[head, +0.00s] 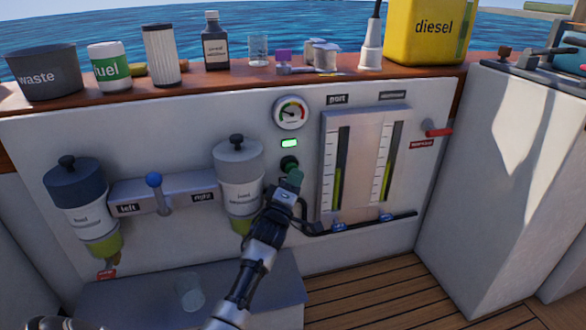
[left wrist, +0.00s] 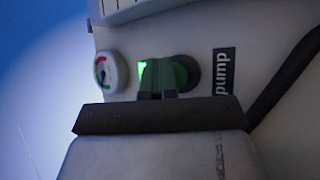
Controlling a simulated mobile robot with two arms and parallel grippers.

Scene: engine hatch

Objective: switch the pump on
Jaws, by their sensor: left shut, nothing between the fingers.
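The pump switch (head: 289,163) is a round dark knob on the white panel, below a lit green lamp (head: 289,143). My left gripper (head: 294,176) is shut and empty, with its dark green fingertips right at the switch, partly covering it. I cannot tell whether the fingertips touch the switch. My right gripper is not seen.
A round gauge (head: 291,112) is above the lamp. Two filter bowls, left (head: 78,205) and right (head: 238,180), flank a blue-knobbed lever (head: 157,190). Two level gauges (head: 363,165) are to the right. A red-handled valve (head: 438,131) is farther right. Bottles and cans line the wooden shelf (head: 220,78).

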